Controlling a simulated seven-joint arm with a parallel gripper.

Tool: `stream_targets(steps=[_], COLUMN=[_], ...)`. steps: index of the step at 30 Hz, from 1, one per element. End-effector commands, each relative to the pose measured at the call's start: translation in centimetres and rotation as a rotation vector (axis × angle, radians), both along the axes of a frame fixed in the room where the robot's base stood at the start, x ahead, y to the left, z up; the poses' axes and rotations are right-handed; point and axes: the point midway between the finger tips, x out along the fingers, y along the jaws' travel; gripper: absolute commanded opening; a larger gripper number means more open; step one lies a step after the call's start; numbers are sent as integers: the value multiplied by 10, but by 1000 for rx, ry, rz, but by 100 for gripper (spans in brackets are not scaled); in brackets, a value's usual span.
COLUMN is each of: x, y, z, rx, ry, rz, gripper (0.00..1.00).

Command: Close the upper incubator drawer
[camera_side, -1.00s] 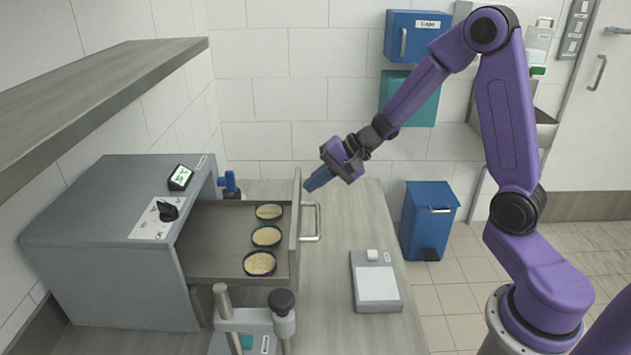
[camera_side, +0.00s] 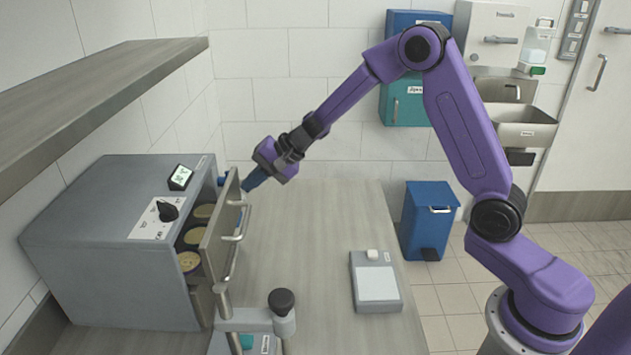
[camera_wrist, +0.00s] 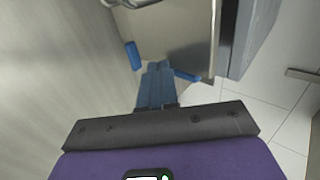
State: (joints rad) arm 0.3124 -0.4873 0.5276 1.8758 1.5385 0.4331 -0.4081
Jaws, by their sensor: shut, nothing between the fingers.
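The incubator (camera_side: 115,245) is a grey box on the left of the bench. Its upper drawer (camera_side: 218,232) is partly open, with a handle (camera_side: 240,228) on its front panel. Several round dishes (camera_side: 189,262) with pale contents lie inside, partly hidden by the front panel. My gripper (camera_side: 248,184), with blue fingers, is shut and empty at the far end of the drawer front. In the wrist view the closed fingertips (camera_wrist: 160,66) are at the grey front panel (camera_wrist: 175,35); I cannot tell whether they press on it.
A stand with a dark knob (camera_side: 281,301) is close in front of the drawer. A white-topped device (camera_side: 377,283) lies on the bench to the right. A shelf (camera_side: 95,95) overhangs at upper left. The bench middle is clear.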

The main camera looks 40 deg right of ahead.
Motion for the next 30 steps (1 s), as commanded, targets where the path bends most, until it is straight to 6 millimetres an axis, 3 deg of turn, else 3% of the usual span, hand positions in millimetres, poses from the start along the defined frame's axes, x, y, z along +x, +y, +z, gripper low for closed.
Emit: stream_targets(steps=[8, 16, 30], x=[-3, -31, -70], y=[-3, -31, -70], z=[0, 0, 55], rx=[1, 1, 0], ry=[-1, 1, -2], rz=[0, -4, 0], gripper=[0, 0, 0])
